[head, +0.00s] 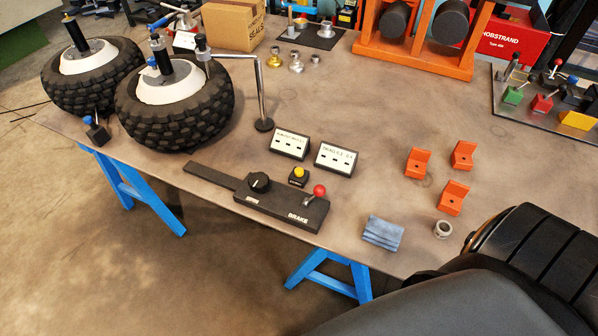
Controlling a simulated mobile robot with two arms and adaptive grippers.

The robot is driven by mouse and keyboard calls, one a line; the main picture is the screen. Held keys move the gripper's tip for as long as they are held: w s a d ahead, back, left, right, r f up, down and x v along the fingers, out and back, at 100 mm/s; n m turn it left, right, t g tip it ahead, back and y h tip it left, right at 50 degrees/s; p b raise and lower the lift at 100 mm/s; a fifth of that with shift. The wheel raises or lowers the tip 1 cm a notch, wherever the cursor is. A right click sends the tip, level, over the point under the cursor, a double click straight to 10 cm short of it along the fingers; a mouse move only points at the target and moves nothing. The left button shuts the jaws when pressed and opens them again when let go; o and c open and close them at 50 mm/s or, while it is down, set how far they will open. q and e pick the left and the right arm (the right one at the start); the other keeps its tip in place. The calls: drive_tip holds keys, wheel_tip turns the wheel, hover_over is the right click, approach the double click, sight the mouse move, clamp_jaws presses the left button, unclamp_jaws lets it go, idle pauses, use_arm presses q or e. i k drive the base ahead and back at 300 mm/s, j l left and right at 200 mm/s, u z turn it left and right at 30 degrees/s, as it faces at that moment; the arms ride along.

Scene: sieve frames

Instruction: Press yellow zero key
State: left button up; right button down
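The yellow key (299,172) is a small round yellow button on top of a small black box (298,180). It stands on the table (380,120), behind the black brake panel (270,205) and in front of two small white-faced display boxes, the left one (290,144) and the right one (336,159). The key is in plain view, with nothing over it. The writing on the displays is too small to read surely. Neither my left nor my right gripper shows in the head view.
The brake panel has a black knob (259,182) and a red-ball lever (319,190). Two wheels (175,110) stand at the left, beside a bent metal stand (263,110).

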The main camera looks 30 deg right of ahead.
sight(298, 171)
drive_tip(key=i+j, duration=0.3)
drive_tip(key=i, duration=0.2)
drive_tip(key=i+j, duration=0.3)
drive_tip(key=i, duration=0.15)
drive_tip(key=z, duration=1.9)
